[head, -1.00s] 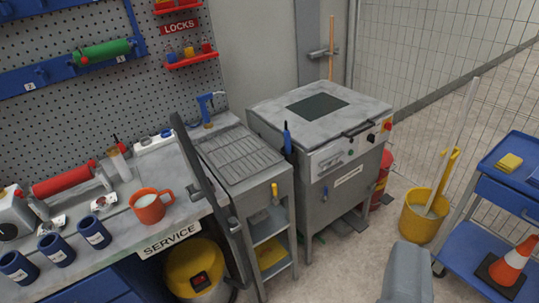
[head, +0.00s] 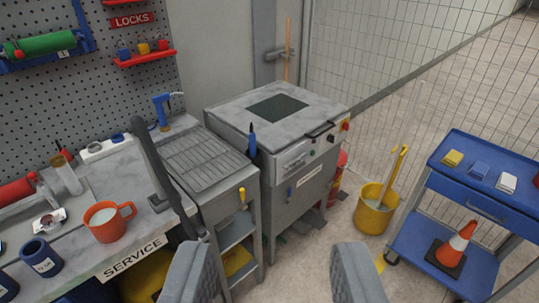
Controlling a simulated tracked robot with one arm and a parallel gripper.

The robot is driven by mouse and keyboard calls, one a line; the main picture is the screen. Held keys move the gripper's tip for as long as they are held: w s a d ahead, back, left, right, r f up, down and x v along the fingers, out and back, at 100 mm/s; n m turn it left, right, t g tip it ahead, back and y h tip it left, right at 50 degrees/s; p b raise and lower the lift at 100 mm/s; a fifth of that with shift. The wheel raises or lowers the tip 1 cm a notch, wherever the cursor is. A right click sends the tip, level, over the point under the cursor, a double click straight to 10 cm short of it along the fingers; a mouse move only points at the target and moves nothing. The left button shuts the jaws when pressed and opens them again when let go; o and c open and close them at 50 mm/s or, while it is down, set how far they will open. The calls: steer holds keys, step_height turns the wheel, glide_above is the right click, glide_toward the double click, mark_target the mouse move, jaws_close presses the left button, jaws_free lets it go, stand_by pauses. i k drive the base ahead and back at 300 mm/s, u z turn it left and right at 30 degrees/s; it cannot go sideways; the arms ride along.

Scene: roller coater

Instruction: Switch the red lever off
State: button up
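A small red switch part (head: 346,125) shows at the right end of the front panel of a grey metal cabinet machine (head: 225,112). It is too small to tell whether it is the red lever or how it is set. No other red lever is clear to me. My gripper (head: 274,250) is at the bottom of the view, its two grey fingers wide apart with nothing between them. It is in front of the machine and well short of the panel.
A bench with an orange mug (head: 107,222) and a draining rack (head: 205,158) lies left. A yellow bucket (head: 372,216) and blue trolley (head: 440,180) with a cone (head: 455,246) stand right. A mesh fence is behind. Some floor is clear before the machine.

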mark_target(334, 181)
steer(key=u, duration=0.05)
steer(key=i, duration=0.95)
steer(key=z, duration=0.05)
